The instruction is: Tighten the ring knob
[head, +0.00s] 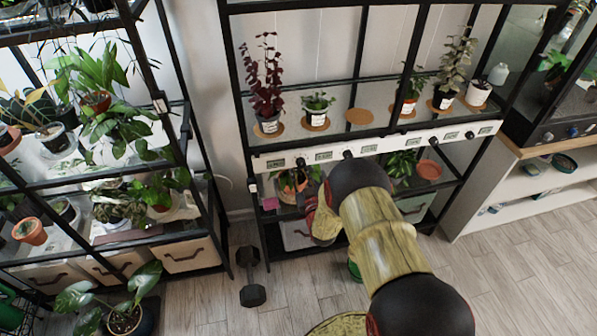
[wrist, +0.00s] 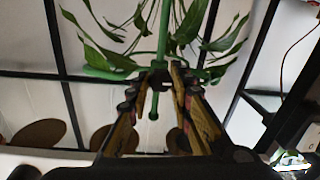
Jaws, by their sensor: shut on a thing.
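In the wrist view, my gripper (wrist: 164,82) points at a green upright rod (wrist: 163,40) with a plant's long leaves around it. Its two fingers are closed in on a small part at the rod, where green pieces reach out to both sides. This part appears to be the ring knob, mostly covered by the fingertips, so its shape and turn cannot be told. The rod's lower end shows just below, between the fingers.
In the head view, potted plants stand on the upper shelf around a bare cork disc (head: 359,117). A white panel (head: 376,146) with several dark knobs runs along its front. Plant racks fill the left.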

